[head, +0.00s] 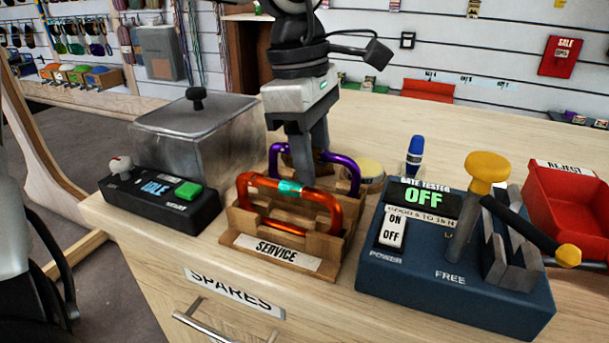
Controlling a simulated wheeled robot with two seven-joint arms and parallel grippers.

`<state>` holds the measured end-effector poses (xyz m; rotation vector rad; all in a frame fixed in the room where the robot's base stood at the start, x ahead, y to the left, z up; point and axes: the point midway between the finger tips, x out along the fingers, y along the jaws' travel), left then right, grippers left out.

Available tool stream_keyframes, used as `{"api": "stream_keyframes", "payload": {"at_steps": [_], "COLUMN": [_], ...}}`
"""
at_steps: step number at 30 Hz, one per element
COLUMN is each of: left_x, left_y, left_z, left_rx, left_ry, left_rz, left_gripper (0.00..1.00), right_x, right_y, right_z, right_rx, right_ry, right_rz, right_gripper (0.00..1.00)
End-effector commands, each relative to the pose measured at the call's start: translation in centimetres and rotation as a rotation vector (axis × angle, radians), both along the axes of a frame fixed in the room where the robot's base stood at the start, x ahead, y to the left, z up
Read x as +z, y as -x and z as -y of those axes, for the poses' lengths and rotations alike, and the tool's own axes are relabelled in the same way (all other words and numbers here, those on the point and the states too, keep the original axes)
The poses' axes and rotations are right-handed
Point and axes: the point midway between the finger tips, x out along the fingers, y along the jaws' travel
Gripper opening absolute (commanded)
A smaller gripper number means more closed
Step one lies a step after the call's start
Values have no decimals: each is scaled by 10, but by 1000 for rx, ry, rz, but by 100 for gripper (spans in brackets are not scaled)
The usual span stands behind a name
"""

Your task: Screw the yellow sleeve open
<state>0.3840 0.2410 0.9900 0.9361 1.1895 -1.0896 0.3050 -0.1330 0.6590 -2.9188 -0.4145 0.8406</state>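A wooden rack labelled SERVICE (277,253) stands on the bench. An orange carabiner (321,201) with a teal sleeve (290,187) stands upright in its front part. A purple carabiner (346,163) stands behind it. My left gripper (306,178) points straight down at the rack, its fingers covering part of the purple carabiner behind the orange one. The fingers look close together, but I cannot tell whether they are shut on anything. No yellow sleeve shows; the fingers may hide it. My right gripper is not in view.
A grey lidded box (190,140) and a black device with a green button (187,190) stand left. A blue gate tester (440,290) reading OFF, with a yellow-topped lever (487,170), stands right. A red REJECT bin (565,205) and a blue-capped marker (415,150) are beyond.

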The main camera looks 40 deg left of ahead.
Motion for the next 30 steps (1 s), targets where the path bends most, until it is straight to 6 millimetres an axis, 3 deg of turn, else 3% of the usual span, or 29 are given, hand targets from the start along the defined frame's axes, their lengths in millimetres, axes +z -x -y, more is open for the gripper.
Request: {"api": "stream_keyframes", "payload": {"at_steps": [30], "left_x": [7], "left_y": [-14], "left_z": [-3], "left_rx": [0], "left_ry": [0], "left_rz": [2], "left_gripper": [40], "right_x": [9], "right_y": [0], "right_z": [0], "right_rx": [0], "right_ry": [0], "right_rz": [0], "right_gripper": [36]}}
